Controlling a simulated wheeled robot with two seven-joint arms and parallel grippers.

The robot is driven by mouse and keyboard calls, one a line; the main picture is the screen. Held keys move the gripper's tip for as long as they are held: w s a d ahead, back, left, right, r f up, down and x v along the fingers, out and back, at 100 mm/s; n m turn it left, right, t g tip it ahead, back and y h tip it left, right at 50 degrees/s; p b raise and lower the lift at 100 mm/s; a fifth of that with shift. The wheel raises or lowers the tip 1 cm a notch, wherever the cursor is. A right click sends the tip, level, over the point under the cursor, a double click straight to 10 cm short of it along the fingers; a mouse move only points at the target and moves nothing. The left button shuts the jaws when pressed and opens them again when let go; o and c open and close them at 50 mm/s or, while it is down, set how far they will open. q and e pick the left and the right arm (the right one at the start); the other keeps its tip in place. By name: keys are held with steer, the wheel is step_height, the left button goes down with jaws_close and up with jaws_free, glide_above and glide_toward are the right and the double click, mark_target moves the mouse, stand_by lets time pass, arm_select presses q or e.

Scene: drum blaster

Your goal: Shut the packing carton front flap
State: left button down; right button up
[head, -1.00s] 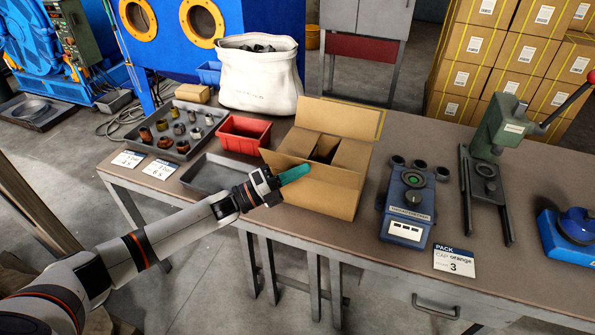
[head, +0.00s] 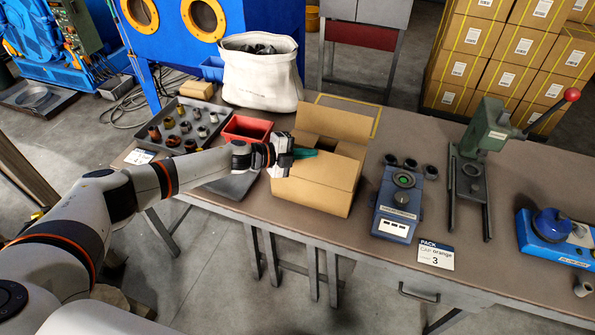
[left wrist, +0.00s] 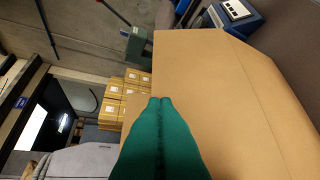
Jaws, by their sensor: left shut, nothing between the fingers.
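The brown packing carton (head: 312,196) stands on the bench. Its back flap (head: 335,122) stands up behind the opening, and the side flaps look folded inward. The front flap (head: 330,170) rises along the near side of the opening. My left gripper (head: 303,154), with green fingers, is shut and empty at the carton's left side, by the upper left end of the front flap. In the left wrist view the shut green fingers (left wrist: 160,105) lie over a broad cardboard panel (left wrist: 225,95); I cannot tell whether they touch it. My right gripper is not in view.
A red bin (head: 246,130) and a tray of fittings (head: 180,146) are left of the carton. A white sack (head: 262,80) stands behind. A blue device (head: 398,205) and a green press (head: 490,140) stand to the right. A dark tray (head: 232,186) lies under my left arm.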

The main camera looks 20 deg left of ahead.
arm_select(q)
steer(key=shift+w+d+f, duration=0.1)
steer(key=shift+w+f, duration=0.25)
steer(key=shift+w, duration=0.8)
steer(key=w+f+n+g+y+b, duration=0.1)
steer(key=w+f+n+g+b, duration=0.1)
steer(key=w+f+b, duration=0.3)
steer(key=shift+f+g+b, duration=0.25)
steer(key=shift+g+b, duration=0.35)
steer(key=shift+b, duration=1.7)
steer(key=shift+d, duration=0.1)
steer(key=shift+r, duration=0.1)
